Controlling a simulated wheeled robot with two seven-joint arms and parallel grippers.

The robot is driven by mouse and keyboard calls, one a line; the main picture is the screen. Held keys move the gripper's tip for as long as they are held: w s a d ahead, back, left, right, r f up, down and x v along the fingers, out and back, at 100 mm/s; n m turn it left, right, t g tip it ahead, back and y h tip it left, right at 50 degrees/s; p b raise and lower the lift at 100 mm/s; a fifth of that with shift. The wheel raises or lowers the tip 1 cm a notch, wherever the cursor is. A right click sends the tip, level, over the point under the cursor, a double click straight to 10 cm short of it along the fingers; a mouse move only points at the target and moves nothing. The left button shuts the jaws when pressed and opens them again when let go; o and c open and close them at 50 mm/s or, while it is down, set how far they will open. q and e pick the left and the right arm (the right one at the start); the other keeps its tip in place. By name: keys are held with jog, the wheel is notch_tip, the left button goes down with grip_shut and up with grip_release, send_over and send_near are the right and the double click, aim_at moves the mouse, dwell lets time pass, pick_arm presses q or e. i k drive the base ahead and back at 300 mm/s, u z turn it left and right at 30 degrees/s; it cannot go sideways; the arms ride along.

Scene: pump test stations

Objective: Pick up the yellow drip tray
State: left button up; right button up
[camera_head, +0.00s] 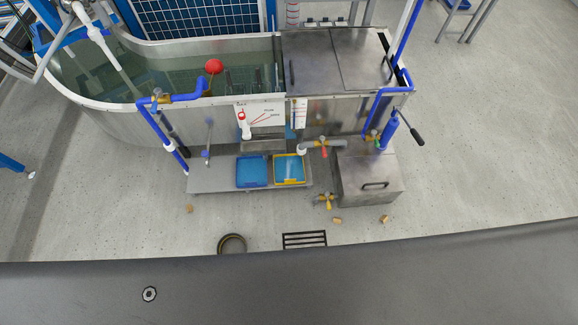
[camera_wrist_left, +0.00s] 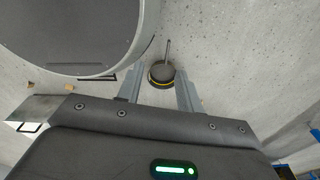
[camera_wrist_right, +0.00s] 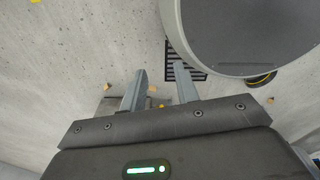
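The yellow drip tray (camera_head: 303,169) shows in the head view as a yellow rim around a blue inside. It lies on the low grey shelf (camera_head: 215,178) in front of the tank, right beside a blue tray (camera_head: 252,185). My grippers are not in the head view. In the left wrist view my left gripper (camera_wrist_left: 160,75) has its fingers apart with nothing held. In the right wrist view my right gripper (camera_wrist_right: 160,73) is also open and empty. I cannot make out the yellow tray with certainty in either wrist view.
A metal box (camera_head: 365,187) with a handle stands right of the shelf. Blue pipes and valves (camera_head: 323,146) rise around the trays. A round dark pot (camera_head: 231,244), a floor grate (camera_head: 304,240) and several small tan blocks (camera_head: 384,219) lie on the floor. The floor at right is clear.

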aim_at(289, 169)
jog(key=k, duration=0.65)
jog(key=z, duration=0.3)
jog(key=i, duration=1.55)
jog(key=u, duration=0.7)
